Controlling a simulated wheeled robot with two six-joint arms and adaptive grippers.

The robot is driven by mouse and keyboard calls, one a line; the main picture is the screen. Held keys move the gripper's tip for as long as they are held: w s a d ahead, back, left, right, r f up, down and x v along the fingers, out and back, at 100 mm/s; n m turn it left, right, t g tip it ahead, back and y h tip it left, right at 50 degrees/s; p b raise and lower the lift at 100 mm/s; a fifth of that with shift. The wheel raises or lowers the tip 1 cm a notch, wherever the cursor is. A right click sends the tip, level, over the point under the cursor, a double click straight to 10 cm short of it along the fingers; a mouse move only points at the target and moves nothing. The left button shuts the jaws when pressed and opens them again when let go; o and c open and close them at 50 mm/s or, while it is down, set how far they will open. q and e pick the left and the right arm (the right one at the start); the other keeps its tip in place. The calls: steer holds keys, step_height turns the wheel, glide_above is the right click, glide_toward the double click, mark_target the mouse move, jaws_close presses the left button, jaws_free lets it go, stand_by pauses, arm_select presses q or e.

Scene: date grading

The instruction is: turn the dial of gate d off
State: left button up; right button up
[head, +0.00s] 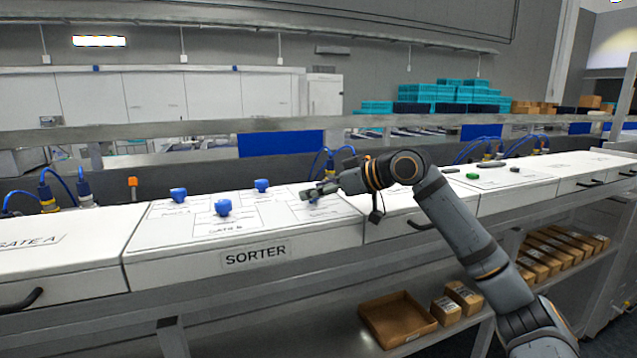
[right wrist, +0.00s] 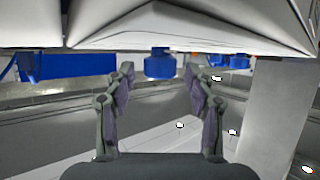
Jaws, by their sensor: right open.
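The sorter panel (head: 160,235) is a white sloped top carrying blue dials. Three stand clear of my arm: a left one (head: 178,194), a front one (head: 223,207) and a back one (head: 262,185). My right gripper (head: 308,193) is over the panel's right part, where it mostly hides the dial there and its label. In the right wrist view, a blue dial (right wrist: 159,65) sits between and just beyond the open fingertips (right wrist: 168,78), with a gap on both sides. I cannot read which gate it belongs to. My left gripper is out of view.
A neighbouring white panel (head: 515,180) with a green button (head: 472,176) lies to the right. A grey rail (head: 420,128) runs behind the panels. An open cardboard box (head: 398,322) and several small cartons are on the shelf below.

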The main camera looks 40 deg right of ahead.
steer(key=shift+c, duration=1.1)
jaws_close()
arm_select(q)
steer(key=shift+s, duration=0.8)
